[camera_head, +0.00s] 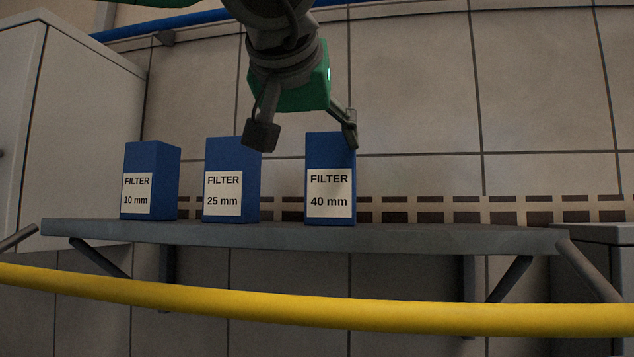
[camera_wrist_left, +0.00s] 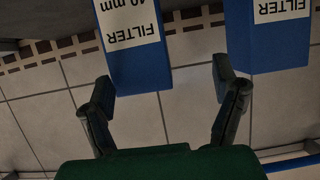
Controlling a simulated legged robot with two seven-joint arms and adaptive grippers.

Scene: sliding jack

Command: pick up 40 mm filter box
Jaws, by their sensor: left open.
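The 40 mm filter box (camera_head: 330,165) is a tall blue box with a white label, upright on the grey shelf (camera_head: 460,239). My left gripper (camera_head: 306,133) is open and empty, reaching down from above. In the head view its right finger overlaps the box's upper right corner, and its left finger overlaps the top of the 25 mm box. In the left wrist view the picture is upside down; the 40 mm box (camera_wrist_left: 130,50) shows beyond the open fingers (camera_wrist_left: 163,82), nearer the left one. No contact with the box can be made out. My right gripper is not in view.
The 25 mm filter box (camera_head: 231,165) stands just left of it and also shows in the left wrist view (camera_wrist_left: 270,35). The 10 mm box (camera_head: 150,165) is farther left. The shelf's right part is bare. A yellow rail (camera_head: 330,308) runs across in front; a tiled wall is behind.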

